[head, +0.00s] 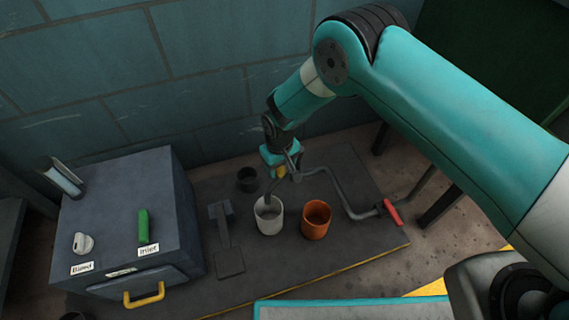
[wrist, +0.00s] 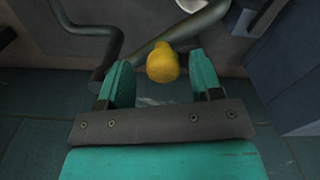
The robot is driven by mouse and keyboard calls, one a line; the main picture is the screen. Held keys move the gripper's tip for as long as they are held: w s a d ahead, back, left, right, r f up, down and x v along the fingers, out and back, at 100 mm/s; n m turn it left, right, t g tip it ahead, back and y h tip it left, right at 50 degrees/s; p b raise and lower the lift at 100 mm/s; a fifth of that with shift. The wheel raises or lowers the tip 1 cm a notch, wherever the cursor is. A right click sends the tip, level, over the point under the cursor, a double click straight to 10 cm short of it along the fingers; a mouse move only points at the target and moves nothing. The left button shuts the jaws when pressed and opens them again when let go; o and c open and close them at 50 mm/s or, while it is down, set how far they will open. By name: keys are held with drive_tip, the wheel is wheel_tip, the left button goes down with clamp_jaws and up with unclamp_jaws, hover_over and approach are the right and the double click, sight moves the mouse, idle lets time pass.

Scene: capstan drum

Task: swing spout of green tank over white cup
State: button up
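The white cup (head: 268,216) stands upright on the dark floor plate. A grey bent spout pipe (head: 322,172) runs in from the right, and its curved end appears just above the cup's far rim. A yellow knob (head: 281,171) sits at the pipe beside my gripper (head: 275,158). In the wrist view the knob (wrist: 163,63) lies between the tips of my gripper (wrist: 162,82), with a gap visible on both sides. My gripper is open. A dark green surface (head: 500,50) at the upper right may be the green tank; I cannot tell.
An orange cup (head: 316,219) stands right of the white cup, and a dark cup (head: 248,180) behind it. A crank with a red handle (head: 393,212) is at right. A grey box (head: 120,215) with a green lever (head: 143,226) and yellow handle (head: 144,296) stands left.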

wheel_tip(320, 180, up, 17)
drive_tip(key=p, duration=0.6)
drive_tip(key=shift+r, duration=0.2)
